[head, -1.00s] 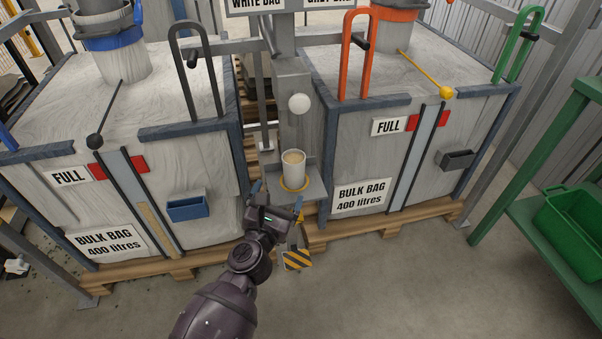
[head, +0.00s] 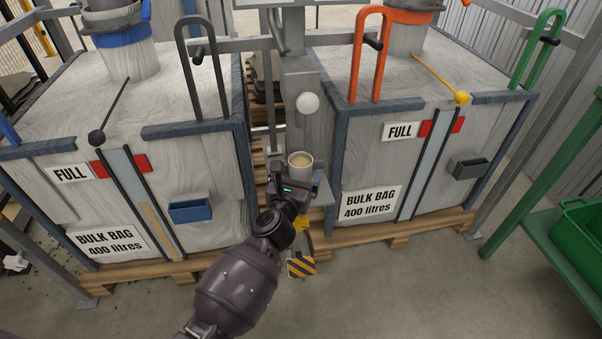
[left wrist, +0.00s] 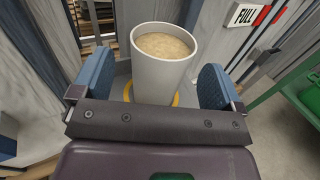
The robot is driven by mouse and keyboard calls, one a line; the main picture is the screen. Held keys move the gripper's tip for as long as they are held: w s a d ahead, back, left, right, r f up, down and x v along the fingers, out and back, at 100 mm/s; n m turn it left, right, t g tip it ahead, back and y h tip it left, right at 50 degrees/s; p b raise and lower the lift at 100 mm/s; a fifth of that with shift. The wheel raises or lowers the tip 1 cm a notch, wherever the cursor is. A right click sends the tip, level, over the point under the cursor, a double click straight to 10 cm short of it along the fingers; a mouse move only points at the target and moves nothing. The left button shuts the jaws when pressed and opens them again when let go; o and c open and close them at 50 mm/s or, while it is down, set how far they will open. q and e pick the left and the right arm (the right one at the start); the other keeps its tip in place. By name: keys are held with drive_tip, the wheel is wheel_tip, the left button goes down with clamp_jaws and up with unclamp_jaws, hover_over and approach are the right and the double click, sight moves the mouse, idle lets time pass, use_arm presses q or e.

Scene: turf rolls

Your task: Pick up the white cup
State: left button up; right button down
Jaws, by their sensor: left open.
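The white cup (head: 300,166) stands upright on a small grey shelf (head: 322,192) between the two bulk bags. In the left wrist view the cup (left wrist: 163,72) is filled near its rim with a tan, grainy material, and a yellow ring (left wrist: 176,99) shows around its base. My left gripper (head: 293,180) is at the near side of the cup. In the left wrist view its open blue fingers (left wrist: 156,84) stand to the left and right of the cup, with a gap visible on each side. The gripper hides the cup's lower part in the head view. My right gripper is not in view.
A white ball-like knob (head: 307,103) is on the post above the cup. Bulk bags stand on pallets at left (head: 60,205) and right (head: 365,150). The front floor is clear.

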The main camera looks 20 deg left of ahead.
use_arm(q)
drive_tip(key=shift+w+a+f, duration=0.15)
drive_tip(key=shift+w, duration=1.25)
drive_tip(key=c, duration=1)
drive_tip(key=shift+c, duration=0.2)
drive_tip(key=shift+r, duration=0.3)
